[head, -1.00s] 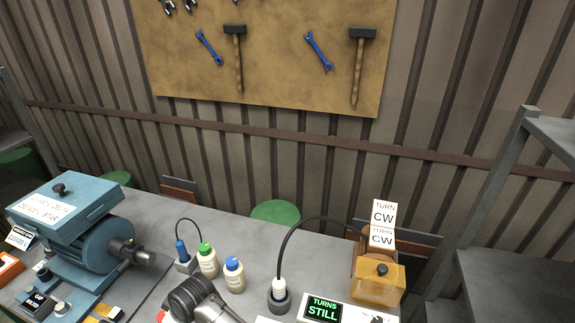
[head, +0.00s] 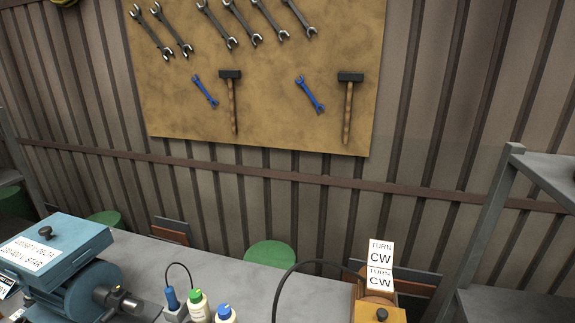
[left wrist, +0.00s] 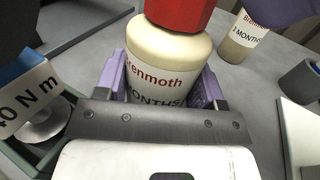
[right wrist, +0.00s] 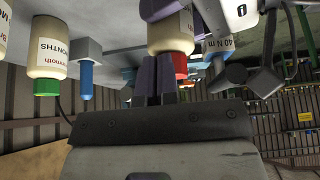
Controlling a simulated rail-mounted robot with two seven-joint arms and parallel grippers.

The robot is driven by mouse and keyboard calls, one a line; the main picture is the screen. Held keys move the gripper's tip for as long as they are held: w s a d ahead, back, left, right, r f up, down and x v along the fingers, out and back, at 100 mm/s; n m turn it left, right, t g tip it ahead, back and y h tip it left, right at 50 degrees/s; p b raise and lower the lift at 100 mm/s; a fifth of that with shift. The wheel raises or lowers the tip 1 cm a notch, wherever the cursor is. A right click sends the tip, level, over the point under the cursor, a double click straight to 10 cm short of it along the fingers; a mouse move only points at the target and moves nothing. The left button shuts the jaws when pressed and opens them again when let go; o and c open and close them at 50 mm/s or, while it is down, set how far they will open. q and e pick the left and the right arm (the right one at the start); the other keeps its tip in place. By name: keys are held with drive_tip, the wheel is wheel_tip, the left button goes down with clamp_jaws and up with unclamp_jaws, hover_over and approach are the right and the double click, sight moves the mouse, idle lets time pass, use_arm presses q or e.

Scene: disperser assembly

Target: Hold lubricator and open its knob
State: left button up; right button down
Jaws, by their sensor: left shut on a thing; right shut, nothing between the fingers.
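The lubricator is a cream bottle (left wrist: 165,68) with a red knob (left wrist: 180,12), labelled "renmoth" and "MONTHS". My left gripper (left wrist: 160,85) is shut around its body, with a purple finger on each side. In the right wrist view the bottle (right wrist: 170,36) and its red knob (right wrist: 180,66) appear inverted. My right gripper (right wrist: 155,90) is shut and empty, its purple fingertips close beside the red knob. I cannot tell whether they touch it. Neither gripper shows in the head view.
A green-capped bottle (head: 198,306) and a blue-capped bottle (head: 225,314) stand on the bench near a blue machine (head: 60,262). An orange device with "TURN CW" signs (head: 381,267) stands right. A "40 N m" label (left wrist: 28,98) is left of my left gripper.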

use_arm(q)
drive_tip(key=shift+f, duration=0.1)
use_arm(e)
drive_tip(key=shift+d+f, duration=0.45)
drive_tip(key=shift+f, duration=0.05)
use_arm(q)
drive_tip(key=shift+s+d+f, duration=0.1)
drive_tip(key=shift+s, duration=0.05)
drive_tip(key=shift+f, duration=0.15)
use_arm(e)
wheel_tip(320, 180, up, 7)
drive_tip(key=shift+f, duration=0.15)
drive_tip(key=shift+s+a, duration=0.1)
